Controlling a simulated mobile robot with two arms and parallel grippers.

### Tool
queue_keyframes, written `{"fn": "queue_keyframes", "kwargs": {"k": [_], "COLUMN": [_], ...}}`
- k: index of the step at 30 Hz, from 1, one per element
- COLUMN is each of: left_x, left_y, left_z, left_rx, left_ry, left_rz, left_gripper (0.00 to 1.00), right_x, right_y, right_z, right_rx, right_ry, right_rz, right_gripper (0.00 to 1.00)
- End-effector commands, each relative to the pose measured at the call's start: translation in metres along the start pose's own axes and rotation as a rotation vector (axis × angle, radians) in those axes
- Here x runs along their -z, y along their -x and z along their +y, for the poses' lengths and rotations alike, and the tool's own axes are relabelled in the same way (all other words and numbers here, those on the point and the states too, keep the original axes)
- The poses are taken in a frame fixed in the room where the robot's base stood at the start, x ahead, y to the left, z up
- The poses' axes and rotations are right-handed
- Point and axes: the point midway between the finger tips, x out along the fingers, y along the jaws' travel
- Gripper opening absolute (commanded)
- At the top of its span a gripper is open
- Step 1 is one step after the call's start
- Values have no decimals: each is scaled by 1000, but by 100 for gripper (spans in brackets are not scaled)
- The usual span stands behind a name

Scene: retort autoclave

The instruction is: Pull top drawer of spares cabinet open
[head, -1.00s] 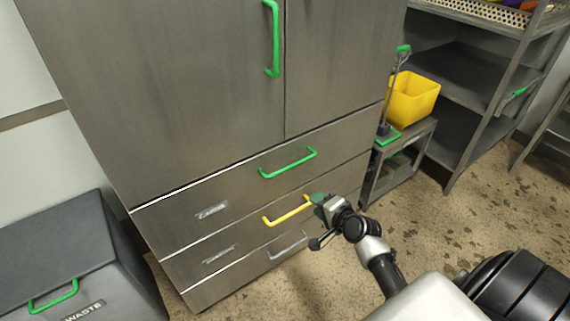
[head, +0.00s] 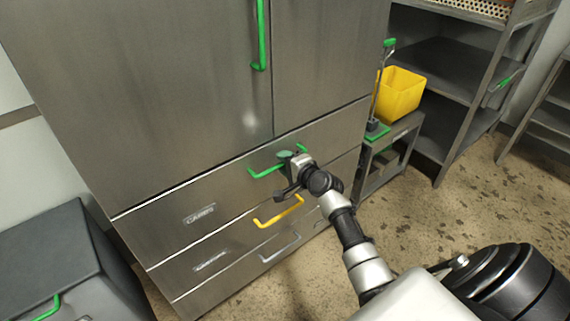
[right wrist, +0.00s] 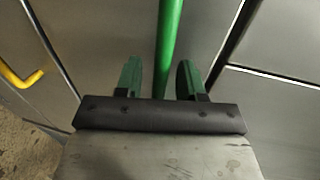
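The steel spares cabinet (head: 150,90) has a top drawer (head: 232,184) with a green bar handle (head: 262,172); the drawer front looks flush with the cabinet. My right gripper (head: 285,157) is at this green handle in the head view and hides part of it. In the right wrist view the green handle bar (right wrist: 168,50) runs between the two green fingertips of my right gripper (right wrist: 160,78). The fingers are open, with a gap on both sides of the bar. My left gripper is not in view.
Below are a drawer with a yellow handle (head: 280,212) and one with a grey handle (head: 281,248). A grey waste bin (head: 55,250) stands at the left. A small stand with a yellow bucket (head: 400,92) and a shelf rack (head: 440,95) are at the right. Floor in front is clear.

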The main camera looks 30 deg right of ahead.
Motion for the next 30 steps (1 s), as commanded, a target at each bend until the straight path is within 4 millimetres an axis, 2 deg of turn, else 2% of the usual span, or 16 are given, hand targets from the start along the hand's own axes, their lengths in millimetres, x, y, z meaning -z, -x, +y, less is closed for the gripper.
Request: {"fn": "queue_keyframes", "kwargs": {"k": [8,16,30], "left_x": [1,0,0], "left_y": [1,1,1], "left_z": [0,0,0], "left_rx": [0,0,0], "left_ry": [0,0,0], "left_rz": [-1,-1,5], "left_gripper": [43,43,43], "right_x": [0,0,0], "right_y": [-2,-2,2], "right_z": [0,0,1], "right_rx": [-1,-1,-2], "right_ry": [1,1,1], "right_rz": [0,0,0], "right_gripper": [39,0,0]}}
